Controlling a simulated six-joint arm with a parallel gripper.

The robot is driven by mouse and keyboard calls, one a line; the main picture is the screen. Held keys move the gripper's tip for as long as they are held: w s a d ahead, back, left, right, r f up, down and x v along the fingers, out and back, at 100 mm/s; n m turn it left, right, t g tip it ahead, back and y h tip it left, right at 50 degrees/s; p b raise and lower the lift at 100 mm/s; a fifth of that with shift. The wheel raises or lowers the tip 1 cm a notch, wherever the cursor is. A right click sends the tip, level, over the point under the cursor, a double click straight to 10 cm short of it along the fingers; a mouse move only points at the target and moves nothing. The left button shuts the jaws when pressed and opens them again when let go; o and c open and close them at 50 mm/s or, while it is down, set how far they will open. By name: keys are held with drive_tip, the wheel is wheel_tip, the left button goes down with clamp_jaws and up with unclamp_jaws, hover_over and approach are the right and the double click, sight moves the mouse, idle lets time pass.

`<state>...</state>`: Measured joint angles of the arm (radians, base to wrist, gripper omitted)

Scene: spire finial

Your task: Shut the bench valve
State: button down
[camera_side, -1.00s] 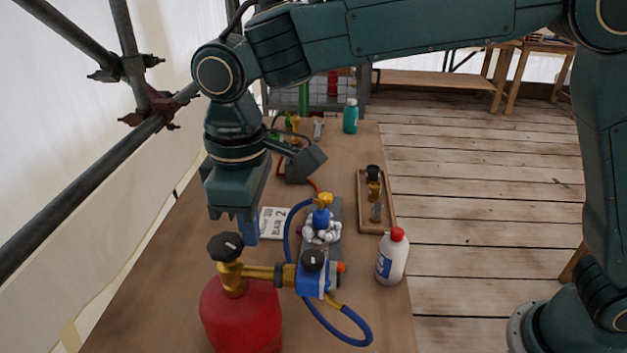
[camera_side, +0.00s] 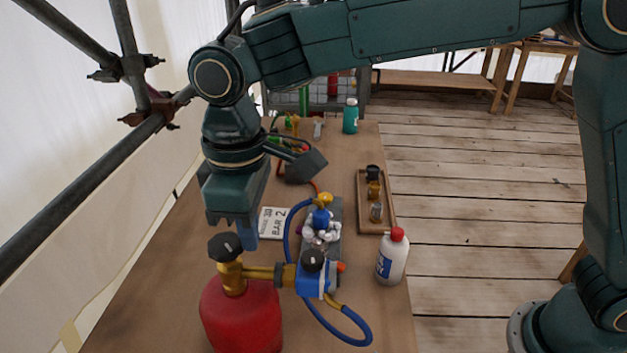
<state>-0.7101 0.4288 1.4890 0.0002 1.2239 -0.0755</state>
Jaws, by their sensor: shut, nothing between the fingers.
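A red gas cylinder (camera_side: 240,315) stands at the near left of the bench. A black knob (camera_side: 225,247) tops its brass valve. A brass pipe runs right to a blue valve body (camera_side: 312,282) with its own black knob (camera_side: 312,260). Behind it stands a blue fitting with a yellow top (camera_side: 322,206) and white beads around it. I cannot tell which of these is the bench valve, or its setting. My gripper (camera_side: 246,232) is shut and empty, pointing down above and just behind the cylinder's knob. The exact gap to the knob is unclear.
A white bottle with a red cap (camera_side: 392,257) stands at the bench's right edge. Behind it is a wooden tray (camera_side: 360,215) with small brass and black parts. A blue hose (camera_side: 350,337) loops at the front. A white label card (camera_side: 274,223) lies behind my gripper.

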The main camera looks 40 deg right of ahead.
drive_tip(key=shift+s+a, duration=0.55)
drive_tip(key=shift+a, duration=0.15)
drive_tip(key=shift+s+d, duration=0.25)
drive_tip(key=shift+s, duration=0.1)
idle(0.4)
drive_tip(key=shift+r, duration=0.15)
wheel_tip(320, 180, up, 6)
drive_tip(key=shift+f, duration=0.15)
idle(0.5)
